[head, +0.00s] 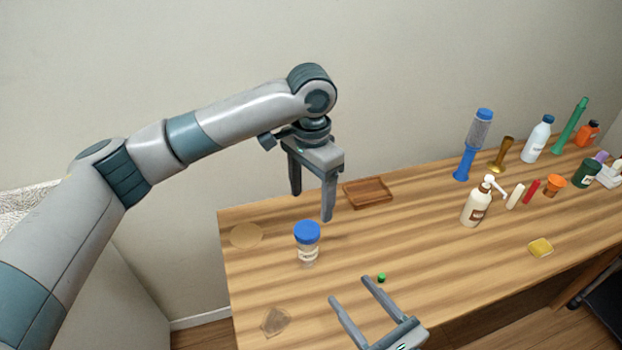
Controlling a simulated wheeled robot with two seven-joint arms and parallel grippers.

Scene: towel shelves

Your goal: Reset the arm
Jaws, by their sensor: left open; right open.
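My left gripper (311,206) hangs from its raised arm over the back left of the wooden table. It points down with its fingers apart and nothing between them. A jar with a blue lid (307,240) stands upright on the table, below and in front of it in the picture. My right gripper (349,288) comes in from the bottom edge with its fingers apart and empty. A small green object (381,278) is near the tip of its right finger; I cannot tell whether they touch.
A brown tray (369,191) lies by the back edge of the wooden table (420,240). Several bottles, including a white pump bottle (476,206) and a blue dispenser (464,161), crowd the right. The table's middle is clear.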

